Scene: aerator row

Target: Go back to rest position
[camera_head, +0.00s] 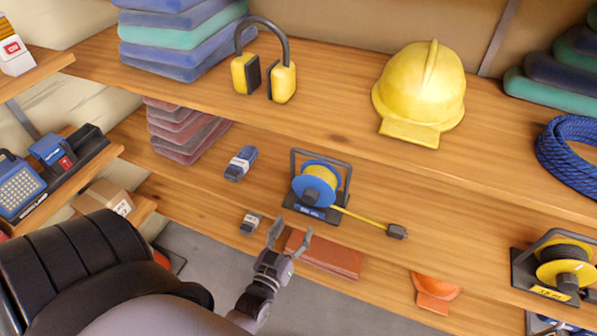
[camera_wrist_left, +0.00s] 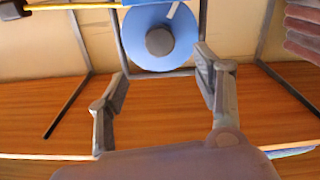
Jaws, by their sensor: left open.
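My left gripper (camera_head: 290,236) is open and empty, in front of the wooden shelves. In the head view it shows below the blue and yellow cable reel (camera_head: 316,184) on the middle shelf. In the left wrist view its two fingers (camera_wrist_left: 162,80) are spread wide with nothing between them. The reel (camera_wrist_left: 155,37) shows beyond the fingertips there, with its dark frame and yellow cable. I cannot tell the exact gap. My right gripper is not in view.
The middle shelf (camera_head: 440,229) also holds small blue and grey items. A yellow helmet (camera_head: 420,93) and ear defenders (camera_head: 264,74) stand on the upper shelf. Side shelves with boxes stand at left.

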